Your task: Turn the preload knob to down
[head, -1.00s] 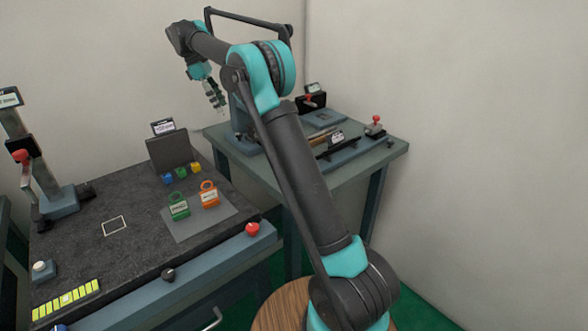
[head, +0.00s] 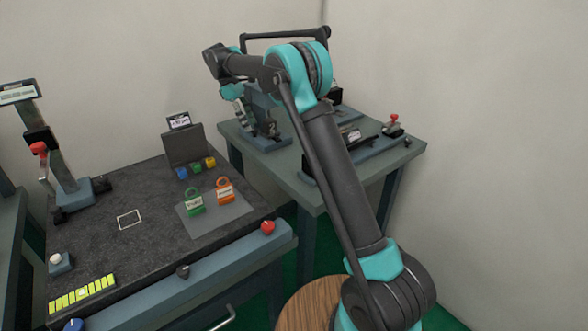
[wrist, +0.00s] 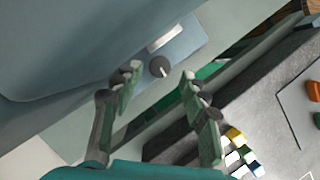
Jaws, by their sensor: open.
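A small dark round knob (wrist: 160,67) sits on a blue-grey plate beside a pale label in the wrist view. It appears to be the preload knob; its label and setting are too small to read. My gripper (wrist: 160,77) is open and empty, with one finger on each side of the knob in the picture; I see no contact. In the head view my gripper (head: 244,120) hangs in front of the blue-grey fixture (head: 268,128) at the left of the far table. The knob cannot be made out in the head view.
The near bench (head: 110,240) holds green and orange padlocks (head: 225,192), small coloured blocks (head: 196,168) and a press-like stand (head: 55,165). A red knob (head: 267,227) and a black knob (head: 183,271) are on its front edge. A red-topped lever (head: 394,122) stands on the far table.

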